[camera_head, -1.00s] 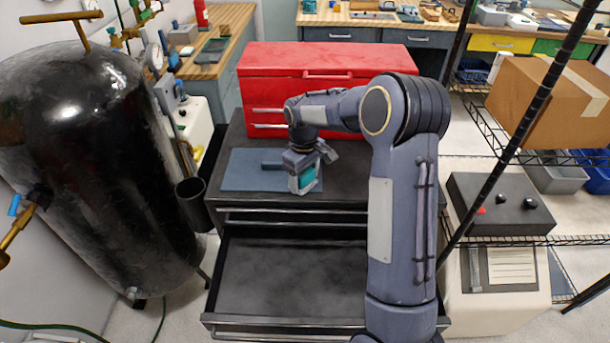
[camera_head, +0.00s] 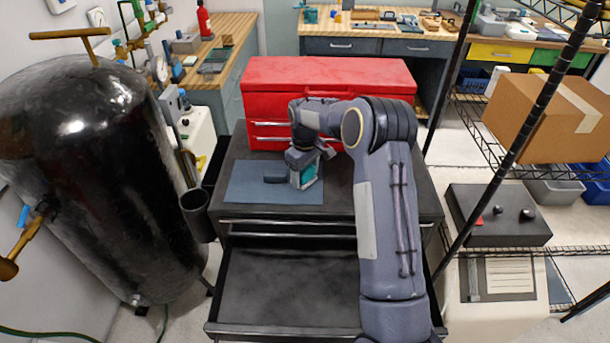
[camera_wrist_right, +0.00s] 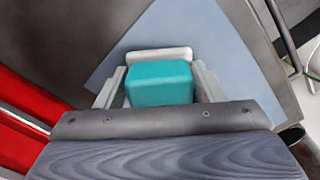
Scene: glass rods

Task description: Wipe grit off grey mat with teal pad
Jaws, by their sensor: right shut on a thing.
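The flat blue-grey mat (camera_head: 245,190) lies on top of the black tool cabinet. My right gripper (camera_head: 304,172) is shut on the teal pad (camera_head: 310,174) over the right part of the mat. In the right wrist view the teal pad (camera_wrist_right: 160,84) sits between the two grey fingers, with a pale bar along its far side. The mat (camera_wrist_right: 200,42) shows beyond it. I cannot tell whether the pad touches the mat. A small dark shape lies beside the gripper on the mat; I cannot tell what it is. No grit can be made out. My left gripper is out of view.
A red toolbox (camera_head: 330,85) stands at the back of the cabinet, close behind the gripper. An open drawer (camera_head: 290,285) juts out at the front. A dark cup-like holder (camera_head: 197,212) hangs at the cabinet's left side, near a large black tank (camera_head: 90,180).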

